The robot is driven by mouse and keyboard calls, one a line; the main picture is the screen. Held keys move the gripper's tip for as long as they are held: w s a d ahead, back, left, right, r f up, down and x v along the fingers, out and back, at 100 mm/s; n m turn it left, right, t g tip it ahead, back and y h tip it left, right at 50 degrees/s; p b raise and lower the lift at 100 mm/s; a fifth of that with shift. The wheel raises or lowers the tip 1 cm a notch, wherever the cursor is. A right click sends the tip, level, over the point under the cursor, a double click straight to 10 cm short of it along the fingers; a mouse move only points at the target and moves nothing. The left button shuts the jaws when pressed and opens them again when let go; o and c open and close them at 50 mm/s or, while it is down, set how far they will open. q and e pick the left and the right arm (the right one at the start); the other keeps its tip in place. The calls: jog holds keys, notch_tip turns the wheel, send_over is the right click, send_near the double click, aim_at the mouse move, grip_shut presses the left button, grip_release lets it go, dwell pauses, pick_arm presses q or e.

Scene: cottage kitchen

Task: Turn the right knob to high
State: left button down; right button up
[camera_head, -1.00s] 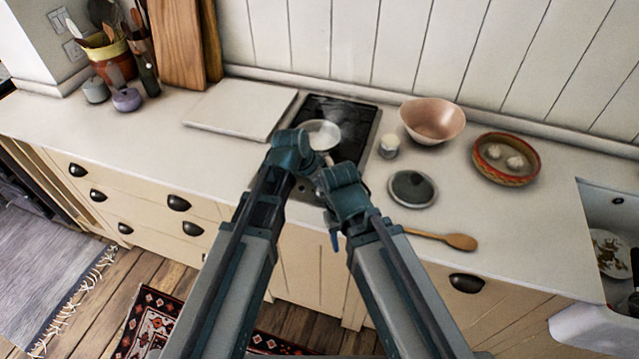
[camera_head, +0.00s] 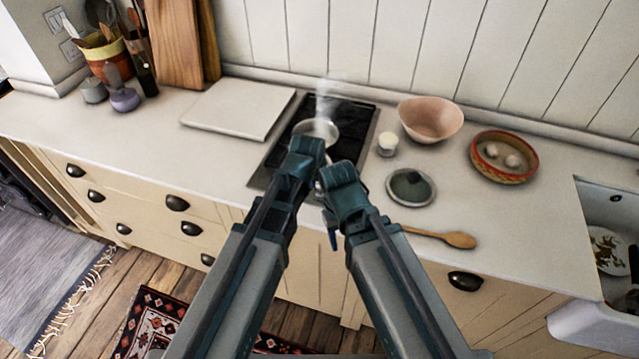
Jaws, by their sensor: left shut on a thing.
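A black hob (camera_head: 357,116) is set into the white worktop, and a steaming light metal pan (camera_head: 318,127) stands on it. My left gripper (camera_head: 312,168) is over the front part of the hob, just in front of the pan. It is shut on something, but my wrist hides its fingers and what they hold. The hob's knobs, including the right one, cannot be made out behind my arms. My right gripper (camera_head: 322,186) is close beside the left one, at the hob's front right; its fingers are too hidden to tell open from shut.
A white board (camera_head: 238,108) lies left of the hob. To the right are a small white jar (camera_head: 388,143), a pink bowl (camera_head: 431,120), a dark lid (camera_head: 410,187), a wooden spoon (camera_head: 458,240) and a patterned bowl (camera_head: 490,172). The two arms are close together.

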dwell(0.3)
pick_arm(q)
jog(key=c, duration=0.5)
grip_release()
